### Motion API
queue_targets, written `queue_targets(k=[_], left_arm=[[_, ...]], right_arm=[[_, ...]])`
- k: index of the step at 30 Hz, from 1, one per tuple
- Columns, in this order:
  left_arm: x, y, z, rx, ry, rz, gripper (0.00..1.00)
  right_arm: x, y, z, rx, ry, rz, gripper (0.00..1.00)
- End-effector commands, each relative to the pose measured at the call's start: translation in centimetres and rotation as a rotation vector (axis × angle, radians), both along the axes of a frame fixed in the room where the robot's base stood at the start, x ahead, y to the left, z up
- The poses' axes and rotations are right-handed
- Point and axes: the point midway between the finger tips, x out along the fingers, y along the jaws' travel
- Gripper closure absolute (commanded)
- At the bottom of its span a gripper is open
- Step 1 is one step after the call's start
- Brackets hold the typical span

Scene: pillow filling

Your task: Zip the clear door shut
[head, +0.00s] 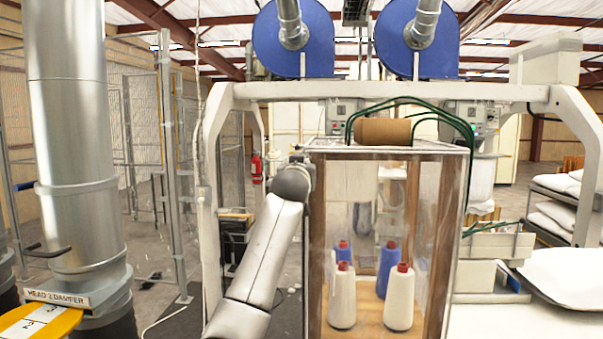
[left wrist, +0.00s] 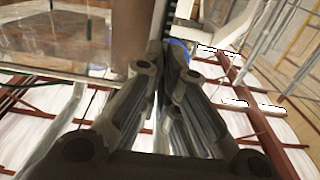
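The clear door (head: 371,235) is the see-through front of a wood-framed cabinet in the head view. Whether its edge is open or closed is not clear there. My left arm reaches up to the cabinet's upper left corner, and its gripper is hidden behind the wrist in the head view. In the left wrist view the fingers of my left gripper (left wrist: 170,62) come together beside the cabinet post. A dark toothed strip (left wrist: 170,14) runs just beyond the fingertips. I cannot make out a zipper pull, or whether anything thin is between the fingers. My right gripper is out of view.
Inside the cabinet stand white thread cones (head: 398,298) and blue ones (head: 387,268). A brown roll (head: 383,132) and green cables (head: 440,108) lie on top. A large metal duct (head: 75,150) stands at left. White pillows (head: 560,275) lie at right.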

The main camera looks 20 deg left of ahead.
Motion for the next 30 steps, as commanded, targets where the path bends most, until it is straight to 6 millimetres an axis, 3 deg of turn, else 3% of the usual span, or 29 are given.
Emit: queue_targets(k=[4,10,22,30], left_arm=[[0.0,0.0,0.0,0.000,0.000,0.000,1.00],[0.0,0.0,-0.1,0.000,0.001,0.000,0.74],[-0.2,-0.1,-0.1,0.000,0.001,0.000,0.74],[-2.4,-0.6,-0.1,0.000,0.000,-0.001,0.74]], right_arm=[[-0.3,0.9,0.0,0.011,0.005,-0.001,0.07],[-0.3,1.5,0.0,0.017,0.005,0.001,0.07],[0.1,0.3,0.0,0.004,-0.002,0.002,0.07],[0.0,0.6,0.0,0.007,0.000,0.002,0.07]])
